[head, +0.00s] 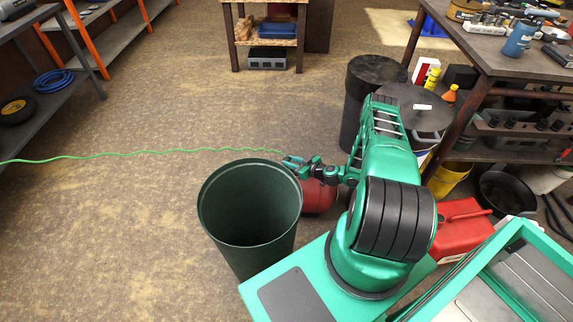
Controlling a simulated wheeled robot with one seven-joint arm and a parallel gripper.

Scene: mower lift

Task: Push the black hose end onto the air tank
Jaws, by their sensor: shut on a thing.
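My gripper (291,160) is just behind and above the far right rim of a dark green bin. A thin bright green hose (150,152) runs from the left edge of the head view across the floor to my gripper. My gripper is shut on the hose end, which is too small and covered to make out its black part. A rounded red body (318,198), which looks like the air tank, stands below my gripper. The bin and my arm hide much of it. I cannot tell whether the hose end touches the tank.
The open green bin (226,240) stands close in front of the tank. A red fuel can (460,230) is to the right of my arm. A dark barrel (356,100) and a cluttered workbench (480,55) stand behind right.

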